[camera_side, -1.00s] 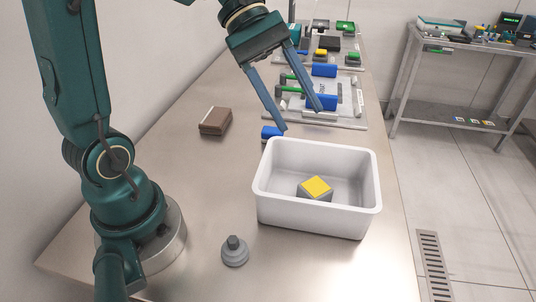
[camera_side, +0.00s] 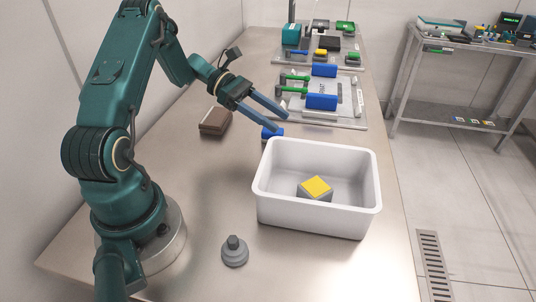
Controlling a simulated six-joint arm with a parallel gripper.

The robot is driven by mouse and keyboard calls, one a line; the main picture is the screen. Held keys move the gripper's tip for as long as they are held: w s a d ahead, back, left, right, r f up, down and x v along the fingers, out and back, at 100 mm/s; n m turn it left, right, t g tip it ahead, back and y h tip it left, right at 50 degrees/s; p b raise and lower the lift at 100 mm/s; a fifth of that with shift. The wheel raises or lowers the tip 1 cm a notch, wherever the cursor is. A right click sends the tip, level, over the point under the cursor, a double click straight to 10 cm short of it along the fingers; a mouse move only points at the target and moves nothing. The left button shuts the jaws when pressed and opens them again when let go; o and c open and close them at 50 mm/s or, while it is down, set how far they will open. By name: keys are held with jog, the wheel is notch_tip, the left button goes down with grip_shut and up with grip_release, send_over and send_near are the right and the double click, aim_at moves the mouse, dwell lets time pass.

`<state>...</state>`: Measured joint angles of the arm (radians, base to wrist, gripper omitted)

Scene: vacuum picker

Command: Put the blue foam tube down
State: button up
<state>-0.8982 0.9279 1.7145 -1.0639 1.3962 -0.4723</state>
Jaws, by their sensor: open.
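A small blue piece (camera_side: 271,133) stands on the table just behind the white bin, partly hidden by its rim. It may be the blue foam tube, but its shape is too hidden to be sure. My gripper (camera_side: 281,122) is open, its two long blue-grey fingers pointing down to the right. The fingertips are close to the top of the blue piece in the picture; I cannot tell whether they touch it. No object shows between the fingers.
The white bin (camera_side: 318,223) holds a grey block with a yellow top (camera_side: 316,187). A brown block (camera_side: 215,122) lies left of my gripper. A grey knob-like part (camera_side: 235,251) stands in front. Trays with blue blocks (camera_side: 322,102) fill the back.

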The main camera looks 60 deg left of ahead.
jog(key=f, duration=0.2)
jog(key=d+f, duration=0.1)
jog(key=shift+w+f, duration=0.2)
jog(key=shift+w, duration=0.05)
jog(key=shift+x, duration=3.15)
grip_shut()
